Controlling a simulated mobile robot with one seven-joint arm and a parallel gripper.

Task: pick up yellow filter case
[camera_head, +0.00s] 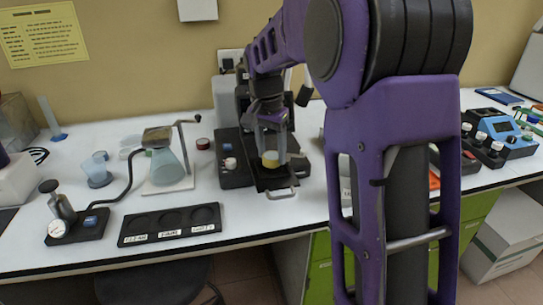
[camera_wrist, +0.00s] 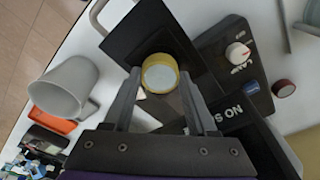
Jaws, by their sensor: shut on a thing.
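The yellow filter case (camera_head: 270,159) is a small round ring with a pale, whitish centre. In the wrist view the filter case (camera_wrist: 160,73) sits between the tips of my two fingers. My gripper (camera_wrist: 158,80) is shut on it; the head view shows my gripper (camera_head: 270,150) pointing down with the case at its tips. The case is over a black tray (camera_head: 277,184) with a metal handle, at the front of a dark bench device. I cannot tell whether the case touches the tray.
A black plate with three round wells (camera_head: 170,224) lies at the front left. A white mug (camera_wrist: 65,88) is beside the tray. My arm hides the bench's right middle.

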